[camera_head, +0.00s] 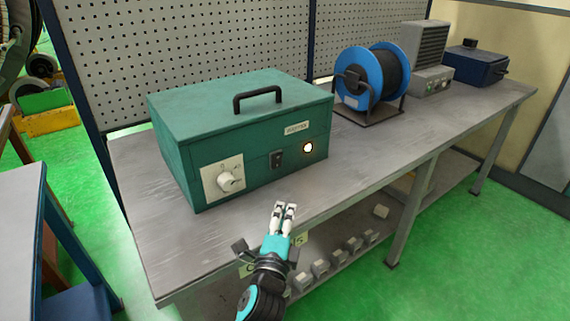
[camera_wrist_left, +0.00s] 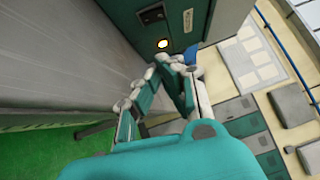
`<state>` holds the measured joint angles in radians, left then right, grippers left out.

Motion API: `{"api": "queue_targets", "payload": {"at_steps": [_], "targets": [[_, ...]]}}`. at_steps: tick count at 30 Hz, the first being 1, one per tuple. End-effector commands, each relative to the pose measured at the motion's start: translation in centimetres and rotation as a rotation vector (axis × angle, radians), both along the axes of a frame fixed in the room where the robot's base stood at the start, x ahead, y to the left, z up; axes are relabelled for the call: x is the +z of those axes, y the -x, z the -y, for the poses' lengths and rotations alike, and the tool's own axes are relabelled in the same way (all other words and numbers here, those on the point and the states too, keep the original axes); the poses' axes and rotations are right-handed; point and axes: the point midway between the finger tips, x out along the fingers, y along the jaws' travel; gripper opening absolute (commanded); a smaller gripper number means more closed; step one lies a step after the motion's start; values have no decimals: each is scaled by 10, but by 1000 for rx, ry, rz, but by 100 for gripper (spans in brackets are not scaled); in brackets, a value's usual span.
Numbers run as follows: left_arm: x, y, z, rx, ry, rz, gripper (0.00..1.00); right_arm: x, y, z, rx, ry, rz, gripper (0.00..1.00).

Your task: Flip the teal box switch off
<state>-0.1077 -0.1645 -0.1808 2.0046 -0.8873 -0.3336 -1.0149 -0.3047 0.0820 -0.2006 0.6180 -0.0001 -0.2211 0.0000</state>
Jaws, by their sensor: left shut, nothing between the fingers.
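The teal box (camera_head: 240,125) stands on the metal workbench, with a black handle on its lid. Its front has a small black rocker switch (camera_head: 277,159), a white dial plate with a knob (camera_head: 226,180) to the left, and a lit round lamp (camera_head: 308,147) to the right. My left gripper (camera_head: 284,207) is shut and empty, in front of and below the switch, apart from the box. In the left wrist view the switch (camera_wrist_left: 152,14) and glowing lamp (camera_wrist_left: 163,43) show beyond the fingers (camera_wrist_left: 165,65). The switch position is too small to tell. My right gripper is out of view.
The workbench (camera_head: 350,145) has free room in front of the box. A blue cable reel (camera_head: 352,66), a grey finned unit (camera_head: 428,45) and a dark blue box (camera_head: 474,68) stand farther right. Several small parts lie on the lower shelf. A perforated panel (camera_head: 200,45) rises behind.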

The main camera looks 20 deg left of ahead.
Motion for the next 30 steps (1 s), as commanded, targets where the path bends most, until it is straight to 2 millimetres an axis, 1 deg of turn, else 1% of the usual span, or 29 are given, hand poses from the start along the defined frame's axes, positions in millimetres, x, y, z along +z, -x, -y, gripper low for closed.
{"api": "queue_targets", "payload": {"at_steps": [2, 6, 8, 11, 14, 16, 18, 21, 30], "targets": [[4, 1, -1, 5, -6, 9, 0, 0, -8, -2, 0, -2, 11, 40], [5, 1, -1, 6, -9, 11, 0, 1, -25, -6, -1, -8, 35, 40], [5, 1, -1, 6, -9, 11, 0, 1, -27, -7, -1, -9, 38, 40], [5, 1, -1, 6, -8, 11, 0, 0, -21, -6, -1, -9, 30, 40], [6, -2, -1, 5, -8, 11, 0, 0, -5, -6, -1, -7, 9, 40], [7, -7, -2, 4, -9, 12, 0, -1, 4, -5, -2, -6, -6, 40], [7, -15, -3, 6, -10, 12, 0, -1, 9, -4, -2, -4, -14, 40], [9, -34, -6, 5, -9, 14, 0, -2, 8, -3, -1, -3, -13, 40], [14, -97, -13, 6, -10, 12, 0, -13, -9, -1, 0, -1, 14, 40]]}}
